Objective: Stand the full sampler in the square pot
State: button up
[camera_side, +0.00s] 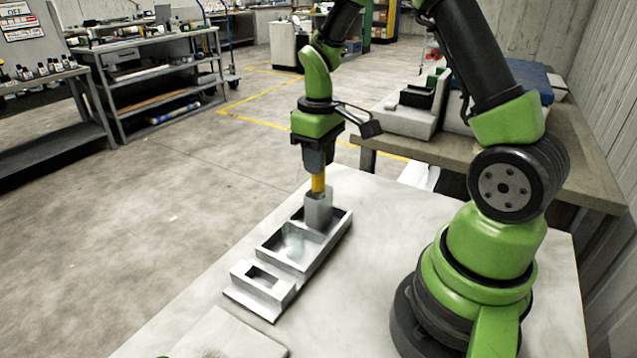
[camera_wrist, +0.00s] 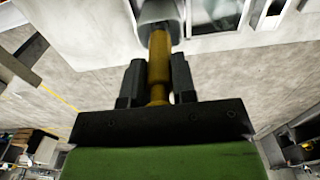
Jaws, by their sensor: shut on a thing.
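My gripper (camera_side: 318,172) points down over the far end of the metal tray and is shut on the yellow sampler (camera_side: 318,184). In the wrist view, the sampler (camera_wrist: 159,62) runs between the two dark fingers of my gripper (camera_wrist: 158,72). The sampler looks upright. Its lower end is hidden by a grey square pot (camera_side: 318,210), which stands at the tray's far end. The pot also shows at the top edge of the wrist view (camera_wrist: 152,12). The sampler appears to enter the pot's mouth; how deep, I cannot tell.
The long metal tray (camera_side: 336,233) has an open compartment in front of the pot. A grey block with a rectangular opening (camera_side: 277,287) stands at its near end. A flat pale plate (camera_side: 235,340) lies at the front.

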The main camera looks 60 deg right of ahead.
jog(key=shift+f, duration=2.15)
jog(key=shift+f, duration=0.1)
jog(key=o, duration=0.9)
jog(key=shift+o, duration=0.2)
notch_tip(320, 180, up, 12)
jog(key=shift+f, duration=0.1)
notch_tip(320, 180, up, 4)
jog(key=t, duration=0.1)
send_over(319, 179)
jog(key=s+a, duration=0.1)
jog(key=a, duration=0.1)
jog(key=s+a+r+m+t+y, duration=0.2)
jog(key=s+a+r+m+t, duration=0.2)
jog(key=s+a, duration=0.5)
jog(key=s+r+t, duration=0.1)
jog(key=s+t, duration=0.1)
jog(key=s, duration=0.1)
jog(key=shift+s+a+r, duration=0.25)
jog(key=shift+r, duration=0.15)
